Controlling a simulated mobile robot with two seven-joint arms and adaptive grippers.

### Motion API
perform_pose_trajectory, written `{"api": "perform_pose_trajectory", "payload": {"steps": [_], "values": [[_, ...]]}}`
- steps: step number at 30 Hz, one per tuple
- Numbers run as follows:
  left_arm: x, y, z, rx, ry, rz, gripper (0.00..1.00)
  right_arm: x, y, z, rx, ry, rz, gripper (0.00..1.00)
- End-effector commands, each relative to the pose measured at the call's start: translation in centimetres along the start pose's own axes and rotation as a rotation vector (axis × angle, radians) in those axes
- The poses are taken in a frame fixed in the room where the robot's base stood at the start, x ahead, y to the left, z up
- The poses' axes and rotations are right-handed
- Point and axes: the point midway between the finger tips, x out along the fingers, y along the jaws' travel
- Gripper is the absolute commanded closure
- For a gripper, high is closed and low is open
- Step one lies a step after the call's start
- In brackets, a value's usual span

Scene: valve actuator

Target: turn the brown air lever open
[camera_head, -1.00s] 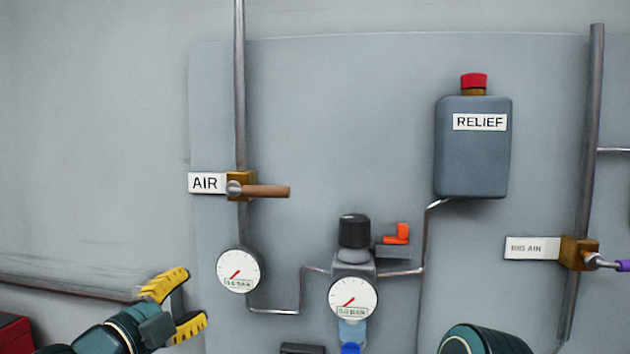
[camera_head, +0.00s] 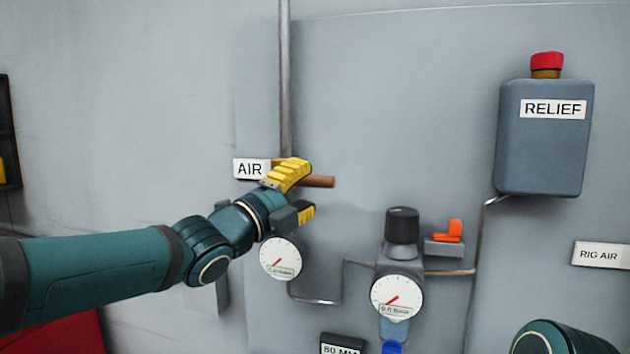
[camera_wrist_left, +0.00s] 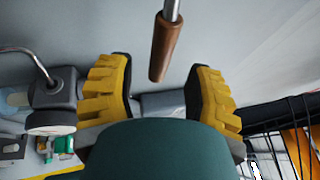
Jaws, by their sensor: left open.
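The brown air lever (camera_head: 320,181) points right, about level, from the valve beside the AIR label (camera_head: 250,169). My left gripper (camera_head: 300,193) is open in front of it, and its upper yellow finger hides the valve body and the lever's root. In the left wrist view the lever (camera_wrist_left: 166,45) reaches down on a metal stem, its free end in the gap between the two yellow fingers of the open gripper (camera_wrist_left: 158,88). Neither finger visibly touches it. My right gripper is out of view; only a teal part of mine shows at the lower right.
A round gauge (camera_head: 281,258) sits just below my left gripper. To the right are the regulator's black knob (camera_head: 403,225), a second gauge (camera_head: 397,297), an orange lever (camera_head: 449,231) and the RELIEF tank (camera_head: 545,150). The panel above the brown lever is clear.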

Motion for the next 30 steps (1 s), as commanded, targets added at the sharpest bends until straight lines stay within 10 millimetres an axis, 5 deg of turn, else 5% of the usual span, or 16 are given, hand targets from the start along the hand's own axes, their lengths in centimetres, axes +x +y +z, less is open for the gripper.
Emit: {"api": "perform_pose_trajectory", "payload": {"steps": [7, 19, 24, 30], "values": [[3.0, 0.0, 0.0, -0.002, 0.001, 0.000, 0.48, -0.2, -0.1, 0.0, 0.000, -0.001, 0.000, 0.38], [3.5, 0.0, 0.0, -0.001, 0.000, 0.001, 0.45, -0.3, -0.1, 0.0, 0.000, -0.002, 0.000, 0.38], [3.5, 0.0, 0.0, -0.001, 0.000, 0.000, 1.00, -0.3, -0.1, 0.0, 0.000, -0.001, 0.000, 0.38], [3.5, 0.0, 0.0, -0.001, -0.001, 0.000, 1.00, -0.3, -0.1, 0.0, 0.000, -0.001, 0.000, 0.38]]}}
